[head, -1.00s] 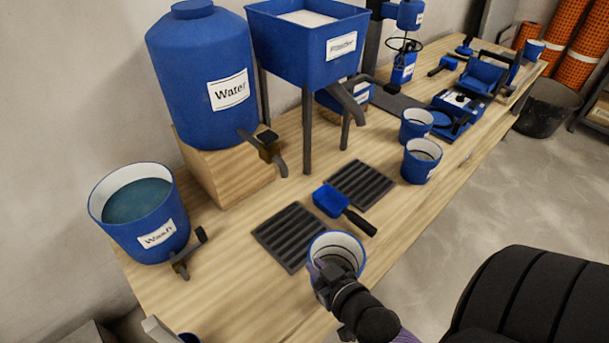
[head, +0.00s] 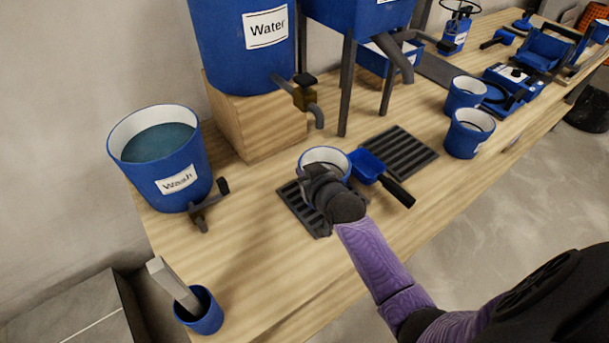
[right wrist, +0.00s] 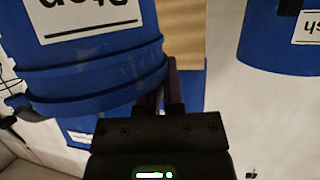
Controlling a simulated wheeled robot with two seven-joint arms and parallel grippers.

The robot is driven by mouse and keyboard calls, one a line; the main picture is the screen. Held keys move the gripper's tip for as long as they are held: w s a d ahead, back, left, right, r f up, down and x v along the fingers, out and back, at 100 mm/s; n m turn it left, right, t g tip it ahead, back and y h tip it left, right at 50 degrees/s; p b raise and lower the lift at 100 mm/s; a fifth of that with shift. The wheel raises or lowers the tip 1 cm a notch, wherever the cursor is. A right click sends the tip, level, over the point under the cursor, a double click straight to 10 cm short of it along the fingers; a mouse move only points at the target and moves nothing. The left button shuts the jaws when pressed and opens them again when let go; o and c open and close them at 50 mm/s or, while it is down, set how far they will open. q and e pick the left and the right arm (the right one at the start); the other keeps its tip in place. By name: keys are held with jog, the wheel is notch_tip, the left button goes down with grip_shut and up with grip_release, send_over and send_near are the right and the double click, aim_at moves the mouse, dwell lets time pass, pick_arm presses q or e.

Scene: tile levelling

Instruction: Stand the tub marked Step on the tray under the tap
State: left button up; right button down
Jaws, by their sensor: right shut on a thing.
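The tub marked Step (head: 325,155) is blue with a white inside. My right gripper (head: 320,178) is shut on its near side wall. In the right wrist view the tub (right wrist: 100,75) fills the upper left, its label upside down and partly cut off, with the finger ends (right wrist: 163,92) at its wall. The tub looks upright over the left dark grooved tray (head: 296,205); whether it touches the tray I cannot tell. The Water tank's tap (head: 303,97) points down just behind and above the tub. My left gripper is out of view.
Two more tubs (head: 468,132) stand right. Bare wood lies between the Wash bucket and the left tray.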

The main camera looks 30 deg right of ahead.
jog(key=c, duration=0.8)
grip_release()
jog(key=shift+o, duration=0.4)
jog(key=shift+r, duration=0.1)
jog(key=shift+s, duration=0.15)
pick_arm(q)
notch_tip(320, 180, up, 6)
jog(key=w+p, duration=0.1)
jog(key=p, duration=0.5)
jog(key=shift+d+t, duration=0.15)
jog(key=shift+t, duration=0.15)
pick_arm(e)
jog(key=v, duration=1.1)
jog(key=shift+s+r, duration=0.2)
jog(key=shift+s, duration=0.1)
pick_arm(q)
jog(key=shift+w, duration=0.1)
pick_arm(e)
jog(key=shift+a, duration=0.1)
